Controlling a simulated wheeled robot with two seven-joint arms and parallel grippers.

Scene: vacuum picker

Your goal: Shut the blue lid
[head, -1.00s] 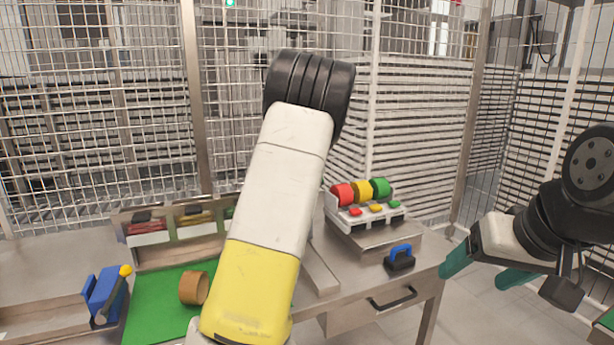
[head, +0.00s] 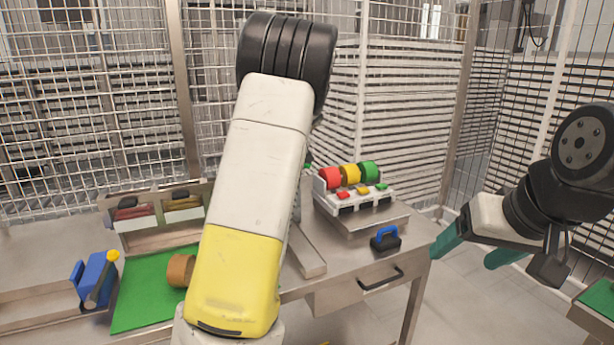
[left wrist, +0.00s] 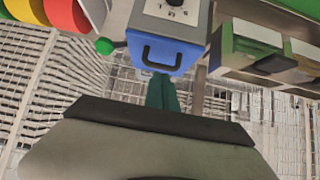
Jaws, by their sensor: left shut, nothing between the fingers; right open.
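The blue lid (left wrist: 165,50) with a black handle shows in the left wrist view, below a grey panel (left wrist: 172,10) with a dial. In the head view I cannot make it out; my left arm blocks the middle of the bench. My left gripper (left wrist: 162,92) has its teal fingers together and empty, with the tips close to the lid's edge near the handle. I cannot tell whether they touch it, or how far open the lid is. My right gripper (head: 464,248) is open and empty, at the right, beyond the bench's end.
Red, yellow and green rollers (head: 349,174) stand on the bench's right part, with a blue-handled black block (head: 385,239) nearby. On the left are a green mat (head: 147,295), a brown ring (head: 179,270), a blue lever device (head: 94,279) and bins (head: 135,218). Wire fencing stands behind.

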